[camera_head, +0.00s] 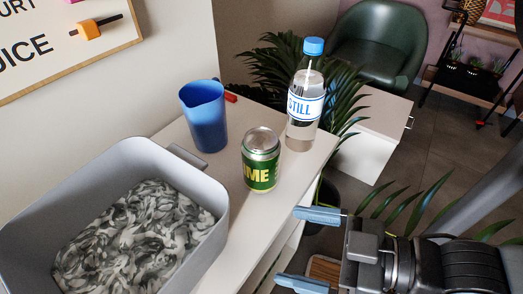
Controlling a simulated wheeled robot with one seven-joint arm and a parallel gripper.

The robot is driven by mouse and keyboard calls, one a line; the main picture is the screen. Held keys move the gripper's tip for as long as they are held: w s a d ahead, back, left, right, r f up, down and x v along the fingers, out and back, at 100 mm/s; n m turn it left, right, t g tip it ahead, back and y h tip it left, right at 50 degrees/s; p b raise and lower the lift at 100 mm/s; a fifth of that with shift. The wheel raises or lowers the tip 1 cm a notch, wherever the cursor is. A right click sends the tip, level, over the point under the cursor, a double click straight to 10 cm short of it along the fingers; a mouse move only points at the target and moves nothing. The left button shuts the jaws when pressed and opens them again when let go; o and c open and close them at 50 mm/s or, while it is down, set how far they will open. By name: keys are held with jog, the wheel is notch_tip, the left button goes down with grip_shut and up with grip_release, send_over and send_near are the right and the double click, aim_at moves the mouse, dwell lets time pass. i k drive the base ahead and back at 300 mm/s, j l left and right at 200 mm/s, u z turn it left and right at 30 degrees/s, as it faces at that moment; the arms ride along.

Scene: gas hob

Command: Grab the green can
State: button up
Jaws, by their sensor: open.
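The green can (261,162) has a silver top and yellow lettering. It stands upright on the pale shelf top (233,238), between a blue jug and a water bottle and nearer to me than both. My gripper (310,250) is at the lower right, to the right of the can and apart from it. Its two blue fingers are spread apart with nothing between them. The can's lower edge is in view and nothing covers it.
The blue jug (204,115) stands behind the can to the left. The clear bottle (305,100) with a blue cap stands behind it to the right. A grey bin (215,195) with patterned cloth fills the left. Plant leaves (395,205) hang near my arm.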

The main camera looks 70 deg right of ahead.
aim_at(260, 146)
jog(key=k+j, duration=0.25)
jog(key=k, duration=0.2)
jog(key=k+j, duration=0.3)
jog(key=k+l+u, duration=0.05)
jog(key=k, duration=0.1)
